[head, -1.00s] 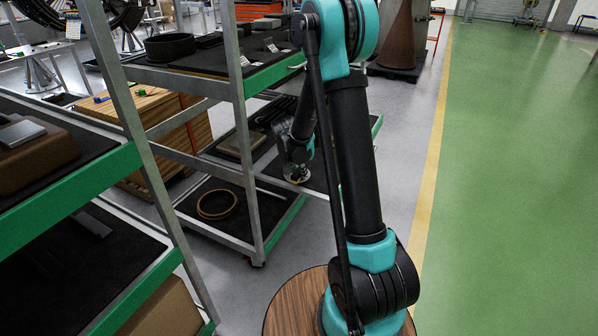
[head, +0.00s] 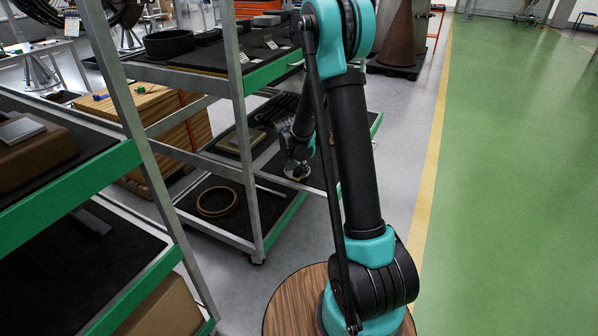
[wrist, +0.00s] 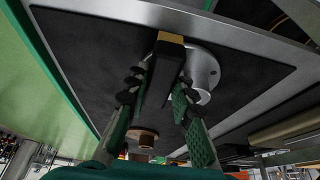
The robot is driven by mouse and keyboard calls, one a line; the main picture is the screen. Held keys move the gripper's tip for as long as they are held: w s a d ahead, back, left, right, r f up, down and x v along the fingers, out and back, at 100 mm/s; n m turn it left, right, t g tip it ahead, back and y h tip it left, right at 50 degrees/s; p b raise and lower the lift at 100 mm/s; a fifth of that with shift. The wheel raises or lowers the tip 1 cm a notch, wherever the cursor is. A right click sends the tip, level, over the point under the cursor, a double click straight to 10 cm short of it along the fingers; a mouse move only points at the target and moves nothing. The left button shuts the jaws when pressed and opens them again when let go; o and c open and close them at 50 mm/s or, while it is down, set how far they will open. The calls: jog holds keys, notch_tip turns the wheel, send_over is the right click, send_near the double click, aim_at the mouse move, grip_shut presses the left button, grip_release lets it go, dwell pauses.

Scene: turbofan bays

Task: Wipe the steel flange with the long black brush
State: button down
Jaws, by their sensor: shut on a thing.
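In the wrist view, my gripper (wrist: 160,88) is shut on the long black brush (wrist: 169,58). The brush has a dark body and a tan end strip, and it points away from my fingers over a black mat. The steel flange (wrist: 206,68) is a pale grey disc with a short cylinder, on the mat just right of the brush. The brush overlaps the disc's left edge in the picture; I cannot tell whether they touch. In the head view, my gripper (head: 297,172) is small and partly hidden by my arm, low over the rack's shelf.
A grey-and-green rack (head: 243,130) stands at centre left, with a dark ring (head: 170,44) on its upper shelf and a brown ring (head: 217,201) on its lowest. A nearer rack (head: 150,185) fills the left side. The green floor (head: 510,180) on the right is clear.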

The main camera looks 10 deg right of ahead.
jog(key=shift+w+d, duration=0.7)
jog(key=shift+w, duration=0.3)
jog(key=shift+w+d, duration=0.7)
jog(key=shift+w, duration=0.25)
jog(key=shift+s+a+f, duration=0.1)
jog(key=shift+s+a, duration=0.4)
jog(key=shift+s, duration=0.25)
jog(key=shift+s+a+f, duration=0.1)
jog(key=shift+s+a, duration=0.4)
jog(key=shift+s, duration=0.2)
jog(key=shift+s+a+r, duration=0.1)
jog(key=shift+s+a, duration=0.9)
jog(key=shift+s, duration=0.25)
jog(key=shift+r, duration=0.15)
jog(key=shift+w+d+r, duration=0.1)
jog(key=shift+r, duration=2.8)
